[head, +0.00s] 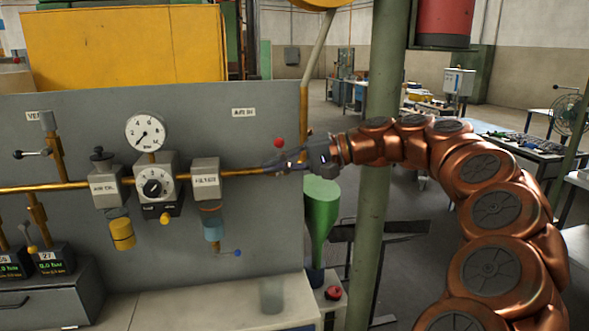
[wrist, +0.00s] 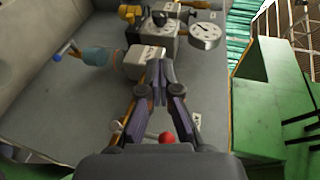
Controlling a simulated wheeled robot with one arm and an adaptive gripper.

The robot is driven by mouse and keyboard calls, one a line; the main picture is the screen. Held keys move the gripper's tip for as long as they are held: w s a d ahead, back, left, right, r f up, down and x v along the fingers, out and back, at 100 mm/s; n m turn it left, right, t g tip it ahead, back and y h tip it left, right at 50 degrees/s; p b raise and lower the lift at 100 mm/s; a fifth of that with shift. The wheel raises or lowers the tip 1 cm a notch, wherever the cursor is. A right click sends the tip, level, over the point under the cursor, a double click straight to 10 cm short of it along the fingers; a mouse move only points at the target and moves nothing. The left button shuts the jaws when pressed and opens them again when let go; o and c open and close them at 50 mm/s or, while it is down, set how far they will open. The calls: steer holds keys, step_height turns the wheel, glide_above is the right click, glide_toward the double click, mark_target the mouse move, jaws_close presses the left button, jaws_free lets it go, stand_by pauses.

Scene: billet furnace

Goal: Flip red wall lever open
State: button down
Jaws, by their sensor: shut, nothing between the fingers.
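The wall lever's red ball knob (head: 278,142) shows in the head view on the grey panel's right side, just above my gripper (head: 270,167). In the wrist view the red knob (wrist: 167,138) shows low in the middle, between the finger bases and close to the palm edge. The fingers of my gripper (wrist: 159,66) meet at the tips in that view. They are shut and hold nothing. In the head view my gripper points left along the brass pipe. The lever's body is mostly hidden behind my gripper, and I cannot tell whether the knob touches it.
The brass pipe (head: 72,188) runs across the grey panel (head: 200,120). A filter block (head: 206,178) lies just left of my fingertips, with a regulator (head: 155,187) and round gauge (head: 146,132) beyond. A green post (head: 379,170) stands right of the panel, behind my arm.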

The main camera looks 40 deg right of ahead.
steer(key=s+d+f+m+t+h+b, duration=0.1)
steer(key=d+m+t, duration=0.1)
steer(key=d, duration=0.7)
steer(key=s+d+m+t+h+b, duration=0.1)
steer(key=d+m+t, duration=0.1)
steer(key=d, duration=0.8)
steer(key=shift+s+f+t, duration=0.25)
steer(key=shift+f+t, duration=0.15)
steer(key=shift+t, duration=0.4)
steer(key=shift+w+a, duration=0.1)
steer(key=x, duration=0.3)
steer(key=p+x, duration=0.1)
steer(key=x, duration=0.3)
steer(key=a+p+x, duration=0.1)
steer(key=x, duration=0.3)
steer(key=shift+s, duration=0.35)
steer(key=shift+w+a, duration=0.25)
steer(key=shift+a, duration=0.85)
